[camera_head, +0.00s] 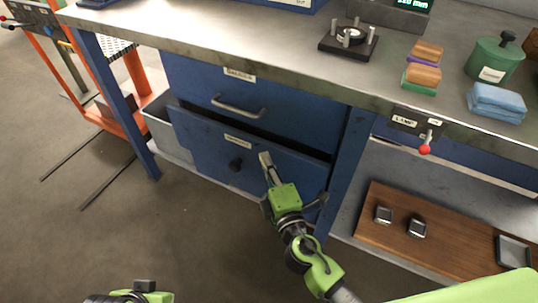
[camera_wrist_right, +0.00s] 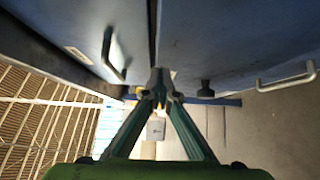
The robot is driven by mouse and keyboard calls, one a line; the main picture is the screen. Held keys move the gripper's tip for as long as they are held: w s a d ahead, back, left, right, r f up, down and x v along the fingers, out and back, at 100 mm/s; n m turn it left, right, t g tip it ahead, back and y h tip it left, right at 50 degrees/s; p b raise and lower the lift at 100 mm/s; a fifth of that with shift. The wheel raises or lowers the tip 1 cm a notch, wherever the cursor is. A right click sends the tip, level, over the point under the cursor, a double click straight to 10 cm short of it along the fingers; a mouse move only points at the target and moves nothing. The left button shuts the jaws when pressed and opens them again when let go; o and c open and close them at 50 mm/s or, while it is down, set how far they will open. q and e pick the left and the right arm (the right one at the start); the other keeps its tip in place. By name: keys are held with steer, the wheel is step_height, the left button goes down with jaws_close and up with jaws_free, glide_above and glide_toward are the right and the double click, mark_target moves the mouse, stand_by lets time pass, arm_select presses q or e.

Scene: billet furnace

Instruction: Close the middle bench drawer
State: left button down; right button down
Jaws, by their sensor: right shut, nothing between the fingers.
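The middle bench drawer (camera_head: 258,160) is a blue front with a label and a black round knob (camera_head: 235,164). It stands pulled out, with a dark gap above its front. The knob also shows in the right wrist view (camera_wrist_right: 205,89). My right gripper (camera_head: 264,157) is shut and empty, its fingertips at the drawer front, right of the knob. In the right wrist view its fingertips (camera_wrist_right: 160,78) meet close to the drawer; I cannot tell whether they touch it. Of my left arm, only a green and black part (camera_head: 145,292) shows at the bottom edge; its fingers are hidden.
Above is a shut blue drawer with a bar handle (camera_head: 238,107). A blue bench leg (camera_head: 345,170) stands right of the drawers. A lamp switch with a red knob (camera_head: 424,149) hangs under the worktop (camera_head: 230,40). A wooden board (camera_head: 450,235) lies lower right.

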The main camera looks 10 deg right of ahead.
mark_target(281, 152)
steer(key=shift+w+d, duration=0.45)
steer(key=shift+w, duration=0.15)
steer(key=shift+w, duration=0.1)
steer(key=w+d, duration=0.3)
steer(key=shift+w+r, duration=0.1)
steer(key=shift+w, duration=0.2)
steer(key=shift+r, duration=0.1)
